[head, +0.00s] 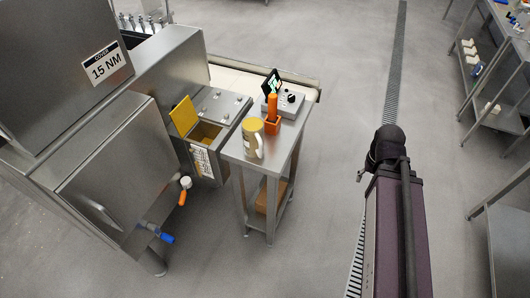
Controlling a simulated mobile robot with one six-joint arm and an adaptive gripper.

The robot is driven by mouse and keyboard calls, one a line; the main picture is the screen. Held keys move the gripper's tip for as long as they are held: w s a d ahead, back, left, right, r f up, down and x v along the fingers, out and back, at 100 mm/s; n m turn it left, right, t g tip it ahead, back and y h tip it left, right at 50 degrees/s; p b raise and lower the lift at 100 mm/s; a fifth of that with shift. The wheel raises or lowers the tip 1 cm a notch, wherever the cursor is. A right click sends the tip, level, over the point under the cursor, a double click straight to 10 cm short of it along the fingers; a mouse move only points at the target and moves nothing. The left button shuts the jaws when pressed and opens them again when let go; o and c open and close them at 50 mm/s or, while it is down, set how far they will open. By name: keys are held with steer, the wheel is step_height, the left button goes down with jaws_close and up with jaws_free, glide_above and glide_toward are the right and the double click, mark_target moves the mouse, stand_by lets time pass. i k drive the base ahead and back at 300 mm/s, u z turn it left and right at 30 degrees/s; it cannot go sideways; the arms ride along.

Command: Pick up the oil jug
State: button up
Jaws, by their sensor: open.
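The oil jug (253,139) stands upright on a small steel side table (278,158), near its front left corner. It looks yellow at the top, with a pale body and a white handle on its right side. My dark arm is at the right of the head view, well apart from the jug, with floor between them. I cannot make out my gripper's fingers; they seem hidden behind the arm parts.
An orange holder (272,125) with an orange-handled tool stands just behind the jug. Beyond it is a grey control box (288,103) with a small screen. A steel machine with an open yellow lid (184,116) adjoins the table's left. Floor right of the table is clear.

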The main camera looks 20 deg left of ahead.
mark_target(253, 127)
steer(key=k, duration=1.5)
steer(key=u, duration=1.45)
steer(key=i, duration=1.05)
steer(key=z, duration=0.05)
